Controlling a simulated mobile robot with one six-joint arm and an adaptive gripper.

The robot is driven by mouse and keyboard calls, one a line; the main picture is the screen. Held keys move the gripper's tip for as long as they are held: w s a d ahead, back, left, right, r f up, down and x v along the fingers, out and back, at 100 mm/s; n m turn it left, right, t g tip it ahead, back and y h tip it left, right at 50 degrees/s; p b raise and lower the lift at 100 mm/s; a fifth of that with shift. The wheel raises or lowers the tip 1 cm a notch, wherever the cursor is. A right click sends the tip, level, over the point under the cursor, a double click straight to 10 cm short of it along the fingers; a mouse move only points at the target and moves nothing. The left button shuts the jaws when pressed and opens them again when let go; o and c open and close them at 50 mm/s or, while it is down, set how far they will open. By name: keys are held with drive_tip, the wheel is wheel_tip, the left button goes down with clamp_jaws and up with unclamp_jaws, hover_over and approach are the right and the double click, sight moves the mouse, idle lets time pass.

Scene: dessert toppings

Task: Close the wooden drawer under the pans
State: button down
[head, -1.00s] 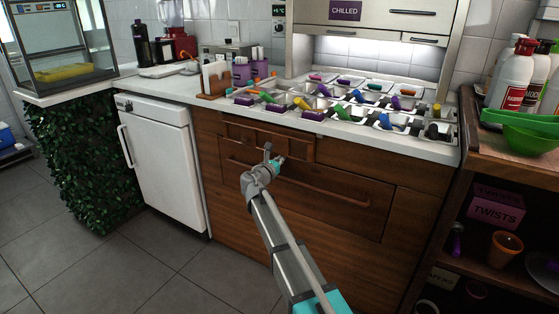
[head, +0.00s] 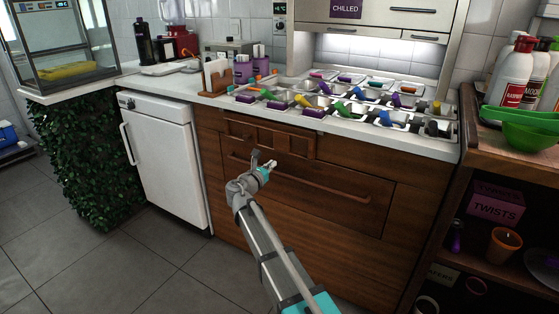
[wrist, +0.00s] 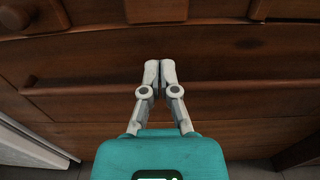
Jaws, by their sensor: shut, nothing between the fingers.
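The wooden drawer (head: 340,210) is the wide brown front below the counter, under the pans (head: 350,105). Its long bar handle (head: 335,188) runs across its upper part. The front looks flush or nearly flush with the cabinet; I cannot tell whether a small gap remains. My gripper (head: 271,164) is in front of the drawer's left part, near the handle. In the wrist view my gripper (wrist: 160,65) is shut and empty, its fingertips pointing at the drawer front just above the handle (wrist: 75,88). Whether they touch the wood is unclear.
A white under-counter fridge (head: 165,160) stands to the left. An open shelf unit with a purple box (head: 497,203) stands to the right. The grey floor (head: 150,270) in front is clear.

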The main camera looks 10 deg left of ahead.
drive_tip(key=v, duration=0.6)
drive_tip(key=shift+s, duration=0.2)
drive_tip(key=shift+a, duration=0.1)
drive_tip(key=s+d+f+m+g+p, duration=0.1)
drive_tip(key=s+d+f+m+g, duration=0.2)
drive_tip(key=d+m, duration=0.35)
drive_tip(key=s+d+f+m+g, duration=0.2)
drive_tip(key=d+f+m+g, duration=0.2)
drive_tip(key=d, duration=0.6)
drive_tip(key=s+d+f+m+g+p, duration=0.1)
drive_tip(key=s+d+f+m+g, duration=0.2)
drive_tip(key=d+m, duration=0.4)
drive_tip(key=s+d+f+m+g+y+p, duration=0.1)
drive_tip(key=s+d+f+m+g+y, duration=0.15)
drive_tip(key=s+d+m+y, duration=0.35)
drive_tip(key=s+d+f+m+g+y+p, duration=0.1)
drive_tip(key=s+d+f+m+g, duration=0.2)
drive_tip(key=s+m, duration=0.6)
wheel_tip(320, 180, up, 38)
drive_tip(key=s+n+g+p, duration=0.1)
drive_tip(key=p, duration=3.6)
drive_tip(key=shift+s+r, duration=0.1)
